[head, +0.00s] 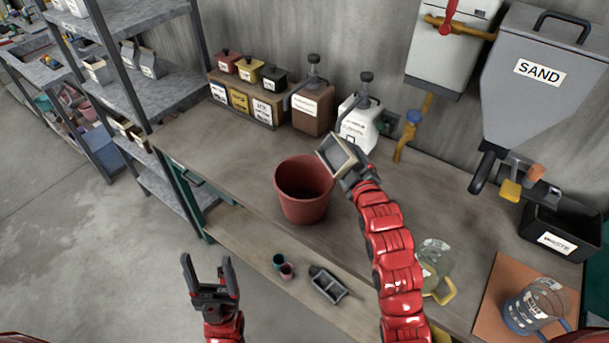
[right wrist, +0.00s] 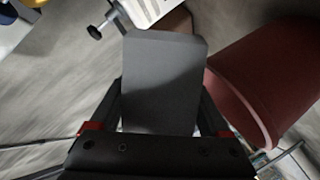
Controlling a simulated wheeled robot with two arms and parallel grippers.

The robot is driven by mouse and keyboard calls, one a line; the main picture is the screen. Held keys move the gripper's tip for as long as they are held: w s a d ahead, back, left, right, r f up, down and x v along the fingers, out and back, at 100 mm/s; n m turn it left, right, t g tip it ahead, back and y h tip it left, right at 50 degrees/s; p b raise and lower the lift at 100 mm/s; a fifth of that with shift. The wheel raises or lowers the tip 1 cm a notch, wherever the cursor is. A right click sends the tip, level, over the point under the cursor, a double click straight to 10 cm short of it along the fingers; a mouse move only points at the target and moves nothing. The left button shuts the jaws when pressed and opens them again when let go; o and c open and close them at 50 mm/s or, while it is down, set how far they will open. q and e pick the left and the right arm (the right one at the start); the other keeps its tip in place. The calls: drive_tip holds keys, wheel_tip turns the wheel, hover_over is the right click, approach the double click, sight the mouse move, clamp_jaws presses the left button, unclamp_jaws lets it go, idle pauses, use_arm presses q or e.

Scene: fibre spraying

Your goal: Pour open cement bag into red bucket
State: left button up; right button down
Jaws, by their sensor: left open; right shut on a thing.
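The red bucket (head: 303,190) stands upright on the workbench, its mouth facing up. My right gripper (head: 352,172) is shut on the open cement bag (head: 338,153), a small grey bag with a pale rim. It holds the bag tilted beside the bucket's upper right rim. In the right wrist view the bag (right wrist: 163,85) sits between my fingers, with the red bucket (right wrist: 270,80) at the right. I cannot tell whether cement is flowing. My left gripper (head: 210,275) is open and empty, low in front of the bench.
Behind are a brown dispenser (head: 312,107) and a white pump jug (head: 358,122). A sand hopper (head: 535,80) hangs at the right above a black bin (head: 560,225). A glass jug (head: 433,262) stands beside my right arm. Small cups (head: 284,268) lie near the front.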

drive_tip(key=shift+w, duration=0.2)
drive_tip(key=shift+s+n, duration=0.2)
drive_tip(key=shift+n, duration=0.1)
drive_tip(key=shift+w+f, duration=0.1)
drive_tip(key=shift+w, duration=0.1)
drive_tip(key=shift+s+n, duration=0.15)
drive_tip(key=shift+n, duration=0.15)
drive_tip(key=shift+w+f+t, duration=0.1)
drive_tip(key=shift+w+t, duration=0.1)
drive_tip(key=shift+t, duration=0.1)
drive_tip(key=shift+s+n, duration=0.2)
drive_tip(key=shift+n, duration=0.1)
drive_tip(key=shift+w+d+h, duration=0.1)
drive_tip(key=shift+w+h, duration=0.1)
drive_tip(key=shift+h, duration=0.2)
drive_tip(key=shift+s+n+t, duration=0.2)
drive_tip(key=shift+n+t, duration=0.1)
drive_tip(key=shift+n, duration=0.1)
drive_tip(key=shift+w+f, duration=0.15)
drive_tip(key=shift+w, duration=0.05)
